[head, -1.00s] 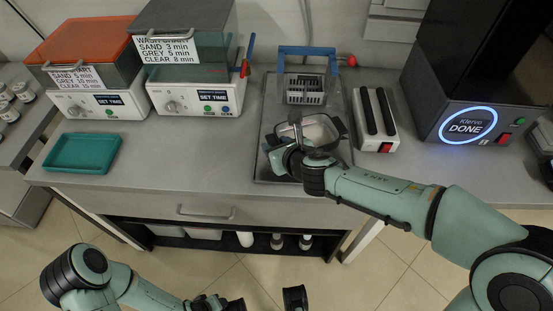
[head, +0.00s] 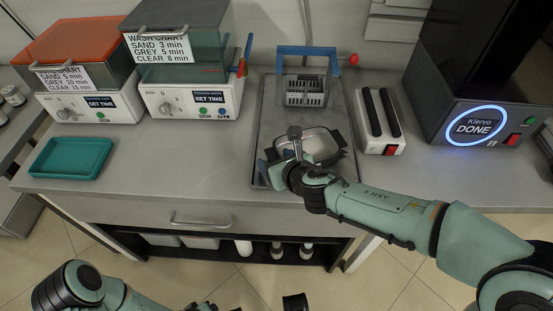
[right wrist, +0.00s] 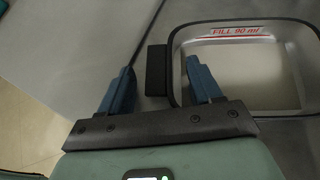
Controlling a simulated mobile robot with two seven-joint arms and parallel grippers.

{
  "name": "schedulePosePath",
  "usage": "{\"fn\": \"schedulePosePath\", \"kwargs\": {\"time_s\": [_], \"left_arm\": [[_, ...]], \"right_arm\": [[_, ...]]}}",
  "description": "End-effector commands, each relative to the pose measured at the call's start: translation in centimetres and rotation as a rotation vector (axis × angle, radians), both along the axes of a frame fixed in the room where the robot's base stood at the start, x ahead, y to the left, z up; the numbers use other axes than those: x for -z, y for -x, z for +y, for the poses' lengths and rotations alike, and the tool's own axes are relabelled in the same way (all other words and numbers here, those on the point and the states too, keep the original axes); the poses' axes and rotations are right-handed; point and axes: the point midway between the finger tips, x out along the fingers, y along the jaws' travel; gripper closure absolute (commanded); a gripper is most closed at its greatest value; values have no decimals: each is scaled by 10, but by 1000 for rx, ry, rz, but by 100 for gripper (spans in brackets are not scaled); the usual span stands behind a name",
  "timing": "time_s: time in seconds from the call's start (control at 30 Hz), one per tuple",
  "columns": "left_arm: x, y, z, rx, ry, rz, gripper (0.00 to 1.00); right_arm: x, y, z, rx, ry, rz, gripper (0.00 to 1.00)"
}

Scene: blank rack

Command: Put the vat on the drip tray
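The vat (head: 324,144), a shallow metal pan with a dark rim and black side tabs, sits over the front part of the grey metal drip tray (head: 270,105). It appears to rest there. In the right wrist view, the vat (right wrist: 247,80) carries a red "FILL 90 ml" mark. My right gripper (head: 278,160) is at its left side. In the right wrist view, its blue fingers (right wrist: 160,75) are apart, straddling the vat's left wall and black tab with visible gaps. My left gripper (head: 205,306) is barely visible at the bottom edge; its fingers are not clear.
A blue-handled basket (head: 306,92) stands at the tray's back. A white block with black bars (head: 380,122) and a dark "DONE" machine (head: 475,125) are right. A teal tray (head: 70,158) and two lidded baths (head: 190,98) are left. Bench between is clear.

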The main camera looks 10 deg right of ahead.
Motion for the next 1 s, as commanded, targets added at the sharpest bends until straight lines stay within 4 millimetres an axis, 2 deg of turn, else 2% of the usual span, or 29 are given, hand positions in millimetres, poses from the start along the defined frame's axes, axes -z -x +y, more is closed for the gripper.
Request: {"fn": "schedulePosePath", "kwargs": {"time_s": [0.4,0.6,0.8,1.0], "left_arm": [[-7,-5,-1,1,-1,-19,57],[-27,-2,-9,14,15,-17,57],[-46,28,-24,46,54,63,57],[-59,50,-35,69,82,119,57]], "right_arm": [[-5,1,0,0,0,-1,32],[-29,32,-8,1,-1,-3,32],[-54,67,-17,1,-1,-3,32],[-68,90,-22,0,0,-2,32]]}}
